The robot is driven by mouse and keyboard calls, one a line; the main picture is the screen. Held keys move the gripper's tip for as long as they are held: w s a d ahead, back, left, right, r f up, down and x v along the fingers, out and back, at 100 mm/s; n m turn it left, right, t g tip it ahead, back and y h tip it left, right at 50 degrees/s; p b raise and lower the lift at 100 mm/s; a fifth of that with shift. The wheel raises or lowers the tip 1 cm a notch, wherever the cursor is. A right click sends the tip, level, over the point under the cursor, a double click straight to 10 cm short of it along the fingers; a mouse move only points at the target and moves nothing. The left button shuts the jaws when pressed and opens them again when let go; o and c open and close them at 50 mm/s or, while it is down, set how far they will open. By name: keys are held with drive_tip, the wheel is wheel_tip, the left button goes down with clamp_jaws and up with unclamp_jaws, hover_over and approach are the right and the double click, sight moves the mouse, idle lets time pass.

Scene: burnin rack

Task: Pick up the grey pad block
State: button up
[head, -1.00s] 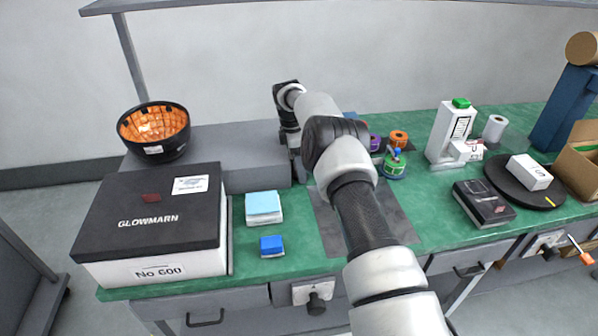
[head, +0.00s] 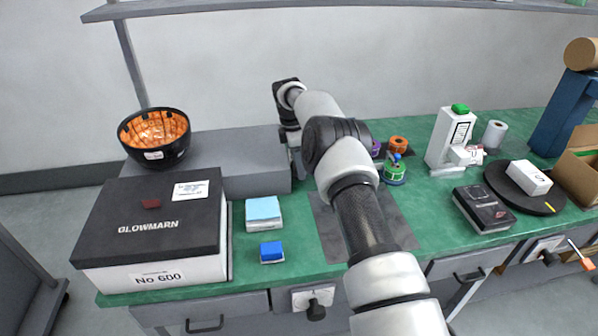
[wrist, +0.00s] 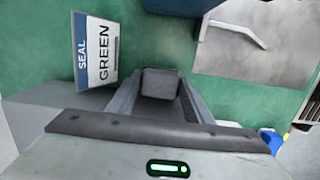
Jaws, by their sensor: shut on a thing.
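In the wrist view, a small dark grey block (wrist: 158,84), which looks like the grey pad block, sits between the fingers of my gripper (wrist: 160,98). The jaws are closed on its sides. Green surface shows around it, and I cannot tell whether the block is touching what lies below.
A "SEAL GREEN" card (wrist: 96,50) lies left of the gripper in the wrist view, with a grey mat (wrist: 262,55) at upper right. In the head view, a GLOWMARN box (head: 150,225), an orange-lined bowl (head: 155,138) and a blue pad (head: 263,213) stand left of my arm.

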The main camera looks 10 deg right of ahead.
wheel_tip(320, 180, up, 15)
drive_tip(key=p, duration=0.3)
drive_tip(key=shift+p, duration=0.4)
drive_tip(key=shift+r, duration=0.1)
